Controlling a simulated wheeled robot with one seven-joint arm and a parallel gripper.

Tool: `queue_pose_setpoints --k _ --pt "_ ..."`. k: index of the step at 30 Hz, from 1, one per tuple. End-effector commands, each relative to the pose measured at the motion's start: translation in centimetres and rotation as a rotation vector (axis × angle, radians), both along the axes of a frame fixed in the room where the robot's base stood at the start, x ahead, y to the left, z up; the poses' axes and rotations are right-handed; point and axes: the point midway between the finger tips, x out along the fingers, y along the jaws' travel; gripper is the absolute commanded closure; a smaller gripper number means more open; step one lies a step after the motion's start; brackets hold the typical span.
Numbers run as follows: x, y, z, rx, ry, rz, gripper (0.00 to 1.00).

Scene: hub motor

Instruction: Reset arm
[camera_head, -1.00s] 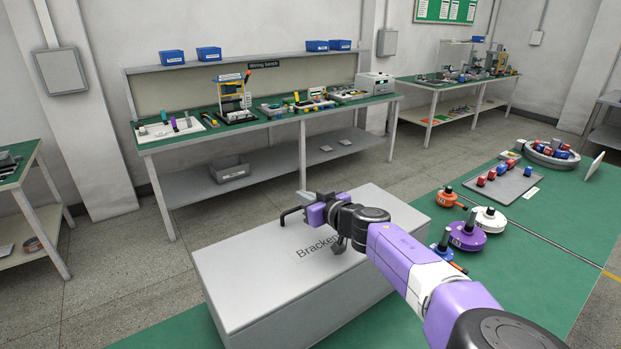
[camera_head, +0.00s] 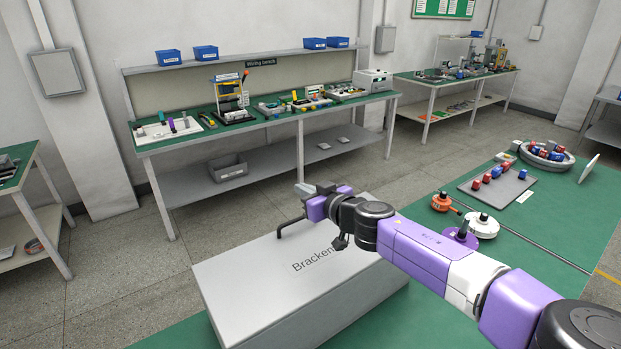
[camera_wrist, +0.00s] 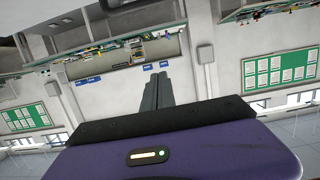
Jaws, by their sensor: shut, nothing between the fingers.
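My gripper (camera_head: 304,189) is at the end of my purple and black arm, over the far edge of a grey box lettered "Bracken" (camera_head: 240,285).
A green table (camera_head: 545,235) at right holds an orange hub (camera_head: 442,202), a white hub (camera_head: 482,226), a grey tray (camera_head: 510,190) and a round bin (camera_head: 545,161). The wiring bench (camera_head: 270,133) stands at the back. Open floor lies between.

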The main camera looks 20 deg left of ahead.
Motion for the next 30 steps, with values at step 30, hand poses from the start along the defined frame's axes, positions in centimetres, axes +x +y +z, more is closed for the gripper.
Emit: queue_pose_setpoints --k 30 --pt "-8.3 3.2 6.4 -0.080 -0.250 0.208 1.00"
